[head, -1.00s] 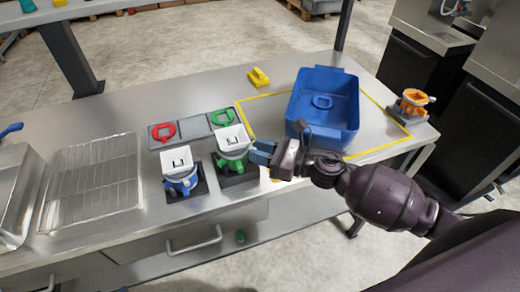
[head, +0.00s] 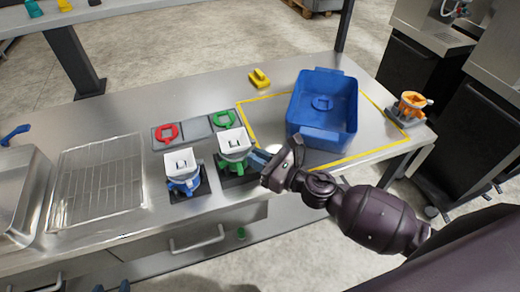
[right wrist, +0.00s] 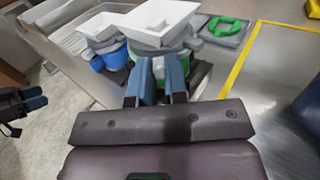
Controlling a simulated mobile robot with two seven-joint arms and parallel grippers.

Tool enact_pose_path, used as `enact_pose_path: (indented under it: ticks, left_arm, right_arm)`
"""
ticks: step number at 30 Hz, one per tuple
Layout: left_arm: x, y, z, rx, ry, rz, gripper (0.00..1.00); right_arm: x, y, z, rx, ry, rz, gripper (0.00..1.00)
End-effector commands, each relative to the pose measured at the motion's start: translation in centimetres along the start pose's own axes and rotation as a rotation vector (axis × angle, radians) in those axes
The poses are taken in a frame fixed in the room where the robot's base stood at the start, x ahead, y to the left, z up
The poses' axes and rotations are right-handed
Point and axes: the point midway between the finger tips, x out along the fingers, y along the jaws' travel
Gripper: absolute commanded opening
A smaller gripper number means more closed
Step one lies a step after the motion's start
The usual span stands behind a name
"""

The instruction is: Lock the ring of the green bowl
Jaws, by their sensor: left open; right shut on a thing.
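The green bowl (head: 234,160) stands on a dark base at the counter's front, with a white square hopper (head: 234,142) over it. In the right wrist view, the green bowl (right wrist: 196,60) is mostly hidden by the hopper and my fingers. My left gripper (right wrist: 30,98) is open and empty, away from the bowl, low in front of the counter.
A blue bowl (head: 183,184) with its own hopper stands close left. Behind are a red ring (head: 167,132) and a green ring (head: 224,118) on grey plates. A blue bin (head: 323,108) stands right, inside yellow tape. An orange bowl (head: 411,104) is at the far right.

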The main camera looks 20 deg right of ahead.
Motion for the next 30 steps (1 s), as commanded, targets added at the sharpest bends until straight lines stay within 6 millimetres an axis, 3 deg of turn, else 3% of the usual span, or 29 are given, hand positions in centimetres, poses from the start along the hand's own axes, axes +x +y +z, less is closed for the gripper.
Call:
enact_pose_path:
  ticks: [4,15,30]
  left_arm:
    - [-1.0,-0.2,-0.5,-0.001,-0.014,-0.001,0.53]
    - [-1.8,-0.3,0.6,-0.004,-0.052,-0.003,0.53]
    - [-1.8,-0.2,0.2,-0.005,-0.044,-0.003,0.53]
  right_arm:
    - [0.1,1.1,0.3,0.005,0.0,-0.125,0.0]
    - [0.6,2.8,0.1,0.004,-0.001,-0.386,0.0]
    - [0.9,3.4,0.1,0.0,-0.001,-0.506,0.0]
